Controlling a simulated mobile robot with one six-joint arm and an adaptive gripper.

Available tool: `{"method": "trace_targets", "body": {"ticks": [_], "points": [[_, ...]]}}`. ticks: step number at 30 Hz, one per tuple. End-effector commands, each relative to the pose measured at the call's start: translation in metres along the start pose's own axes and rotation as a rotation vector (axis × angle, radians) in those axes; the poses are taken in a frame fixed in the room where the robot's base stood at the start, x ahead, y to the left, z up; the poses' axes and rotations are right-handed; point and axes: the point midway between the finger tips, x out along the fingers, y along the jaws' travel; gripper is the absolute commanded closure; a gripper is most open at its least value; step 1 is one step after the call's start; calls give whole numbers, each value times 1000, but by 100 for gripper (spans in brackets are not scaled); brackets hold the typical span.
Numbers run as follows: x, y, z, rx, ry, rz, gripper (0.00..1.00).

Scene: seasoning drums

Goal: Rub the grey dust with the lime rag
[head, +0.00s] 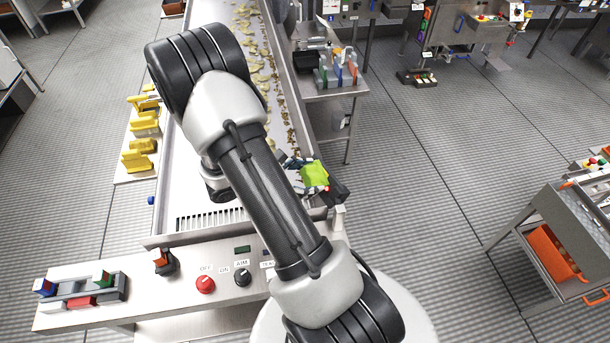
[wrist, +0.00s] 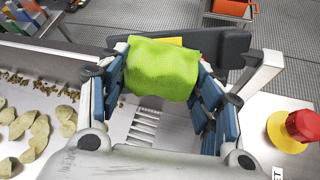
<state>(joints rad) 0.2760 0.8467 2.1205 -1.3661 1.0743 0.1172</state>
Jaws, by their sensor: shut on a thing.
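The lime rag (wrist: 162,70) is bunched between the fingers of my gripper (wrist: 160,82) in the wrist view. My gripper is shut on it, with blue-padded fingers on both sides. The rag also shows in the head view (head: 314,172), partly behind my arm, at the right edge of the metal trough. A dark block (wrist: 228,48) lies just behind the rag, with a bit of yellow beside it. I cannot tell whether the rag touches the block. I cannot make out any grey dust; the rag and my arm hide part of this area.
The metal trough (head: 178,190) carries chips and crumbs, with a slotted grate at its near end. A control panel with a red button (head: 205,284) stands in front. Yellow parts (head: 139,155) lie on the left. A cart (head: 560,240) stands right, with open floor between.

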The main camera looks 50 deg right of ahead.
Motion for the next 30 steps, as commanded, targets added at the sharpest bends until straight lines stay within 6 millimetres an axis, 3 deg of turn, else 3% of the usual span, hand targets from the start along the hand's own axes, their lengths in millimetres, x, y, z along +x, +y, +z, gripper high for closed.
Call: {"method": "trace_targets", "body": {"ticks": [30], "points": [[3, -33, 10, -2, -4, -9, 59]]}}
